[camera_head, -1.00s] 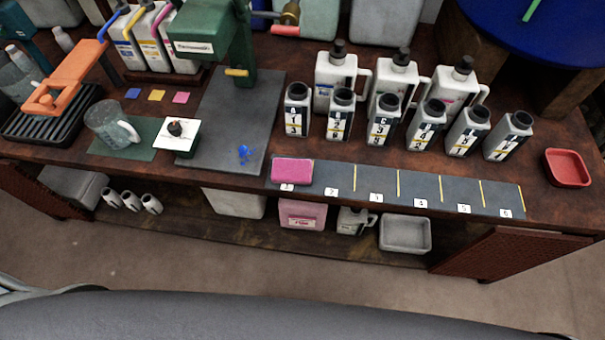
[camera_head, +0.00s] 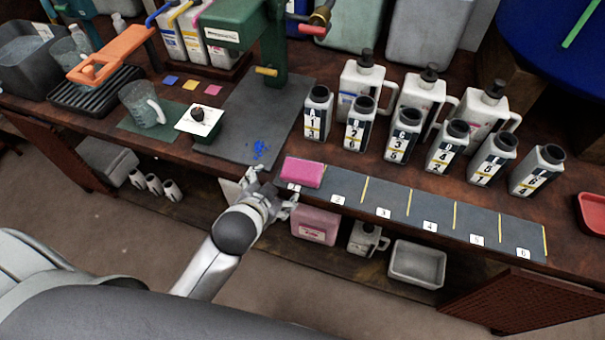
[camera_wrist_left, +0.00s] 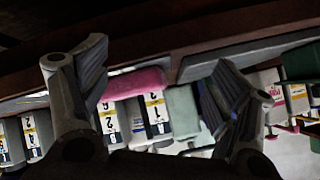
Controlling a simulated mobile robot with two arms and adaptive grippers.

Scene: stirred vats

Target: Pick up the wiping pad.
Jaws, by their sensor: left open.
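The pink wiping pad (camera_head: 302,172) lies on the numbered dark strip (camera_head: 383,202), on its leftmost section, close to the bench's front edge. My left gripper (camera_head: 268,188) is just in front of the bench edge, to the left of the pad and nearer to me. It is open and apart from the pad. In the left wrist view the pad (camera_wrist_left: 135,82) shows beyond and between the spread fingers of my left gripper (camera_wrist_left: 150,95). My right gripper is not in view.
Several labelled bottles (camera_head: 407,137) stand behind the strip. A dark mat (camera_head: 250,115) with blue spots lies left of the pad. A red tray (camera_head: 592,213) is at the far right. A pink container (camera_head: 315,225) stands on the shelf below.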

